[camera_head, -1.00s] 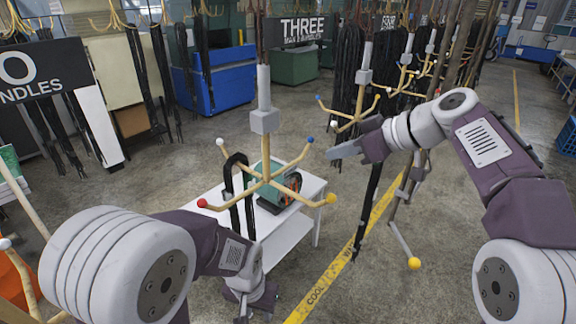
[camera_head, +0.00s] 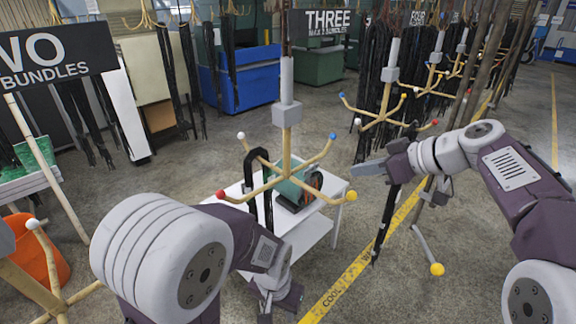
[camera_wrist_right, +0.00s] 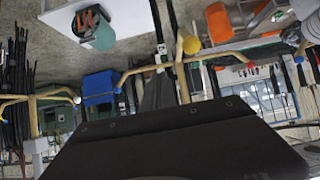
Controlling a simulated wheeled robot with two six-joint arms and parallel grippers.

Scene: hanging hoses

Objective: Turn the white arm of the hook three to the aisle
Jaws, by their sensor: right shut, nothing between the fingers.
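The nearest hook (camera_head: 287,140) hangs in the middle of the head view. Its tan arms end in a white tip (camera_head: 241,136), a blue tip (camera_head: 333,137), a red tip (camera_head: 221,194) and a yellow tip (camera_head: 351,196). A black hose bundle (camera_head: 250,180) loops over its left side; I cannot tell over which arm. The THREE sign (camera_head: 328,21) hangs behind it. My right gripper (camera_head: 368,168) is shut and empty, right of the hook and apart from it. It also shows in the right wrist view (camera_wrist_right: 158,92). My left gripper (camera_head: 265,312) is low, its fingers unclear.
A white table (camera_head: 310,233) with a green device (camera_head: 290,194) stands below the hook. A yellow floor line (camera_head: 345,284) runs along the aisle. More hooks (camera_head: 384,110) with black hoses hang behind right. An orange object (camera_head: 38,250) stands at lower left.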

